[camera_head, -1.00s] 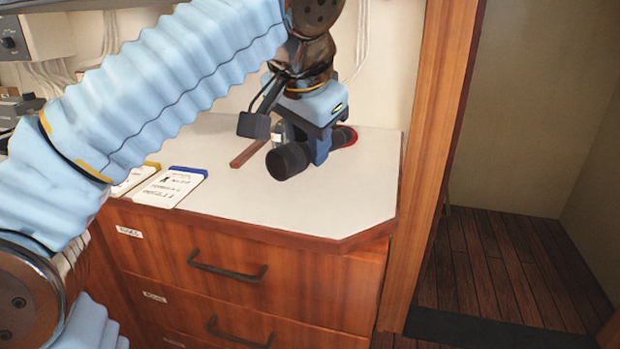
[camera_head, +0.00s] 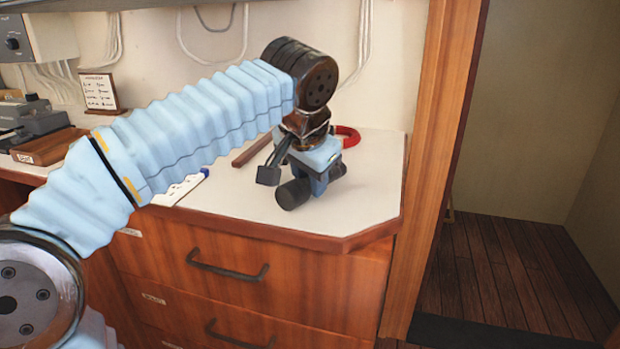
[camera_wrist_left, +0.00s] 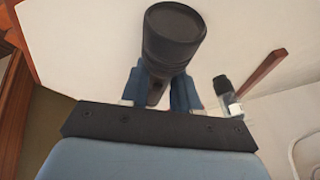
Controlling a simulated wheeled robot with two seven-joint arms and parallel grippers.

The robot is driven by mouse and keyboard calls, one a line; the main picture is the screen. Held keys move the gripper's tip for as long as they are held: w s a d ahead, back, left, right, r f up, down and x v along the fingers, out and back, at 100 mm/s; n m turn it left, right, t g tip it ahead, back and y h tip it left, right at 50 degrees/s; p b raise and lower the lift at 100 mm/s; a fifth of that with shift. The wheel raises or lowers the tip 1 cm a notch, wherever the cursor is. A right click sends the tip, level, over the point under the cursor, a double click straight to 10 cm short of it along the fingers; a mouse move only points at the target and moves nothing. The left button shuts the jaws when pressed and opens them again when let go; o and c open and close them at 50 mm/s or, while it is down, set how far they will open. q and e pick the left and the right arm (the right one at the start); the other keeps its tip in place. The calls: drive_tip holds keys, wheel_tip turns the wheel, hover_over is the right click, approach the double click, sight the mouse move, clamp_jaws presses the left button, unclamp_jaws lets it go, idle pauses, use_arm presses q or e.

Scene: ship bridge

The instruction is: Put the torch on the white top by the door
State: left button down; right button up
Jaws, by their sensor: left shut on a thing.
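The torch (camera_head: 294,193) is a black cylinder with a wide head, lying over the white top (camera_head: 368,195) by the door frame. My left gripper (camera_head: 318,183) points down and is shut on the torch near the top's front edge. In the left wrist view the torch (camera_wrist_left: 172,36) lies across between the blue fingers of the gripper (camera_wrist_left: 163,92), its wide head sticking out. The torch is at or just above the surface; I cannot tell whether it touches. My right gripper is not in view.
Behind my gripper are a red ring (camera_head: 347,136) and a brown wooden strip (camera_head: 252,150). The left wrist view shows a small dark-capped bottle (camera_wrist_left: 228,97). White cards (camera_head: 180,189) lie at the left. The top's right side is clear up to the door frame (camera_head: 440,150).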

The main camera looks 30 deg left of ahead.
use_arm(q)
drive_tip(key=shift+f, duration=0.1)
drive_tip(key=c, duration=1.1)
unclamp_jaws()
drive_tip(key=shift+r, duration=0.2)
drive_tip(key=p+v, duration=0.2)
drive_tip(key=v, duration=1)
drive_tip(key=shift+f+p, duration=0.1)
drive_tip(key=shift+p, duration=0.2)
